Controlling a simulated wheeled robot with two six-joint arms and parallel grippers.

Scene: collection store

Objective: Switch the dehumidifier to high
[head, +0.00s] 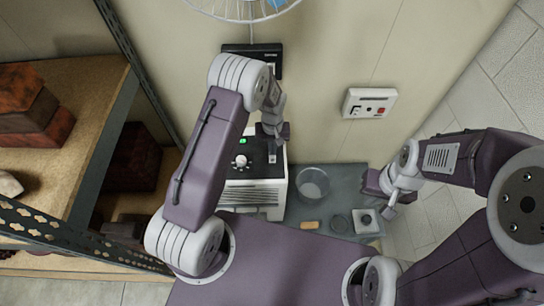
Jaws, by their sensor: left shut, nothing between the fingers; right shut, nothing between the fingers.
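The dehumidifier (252,197) is a white box with a dark control panel, standing against the wall in the middle of the head view. Its panel has a small lit green display (242,141) and a round pale knob (240,161); the knob's setting marks are too small to read. My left gripper (273,152) is shut and empty over the right part of the panel, to the right of the knob. I cannot tell whether it touches the panel. My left arm covers the left side of the unit. My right gripper (385,200) is shut and empty, well right of the dehumidifier.
A grey surface (330,182) right of the unit holds a glass jar (312,185), a tan block (310,225) and a small pale box (367,220). A wall box with a red button (371,103) hangs above. Shelving (85,100) with brown boxes stands left; a fan (243,8) is at the top.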

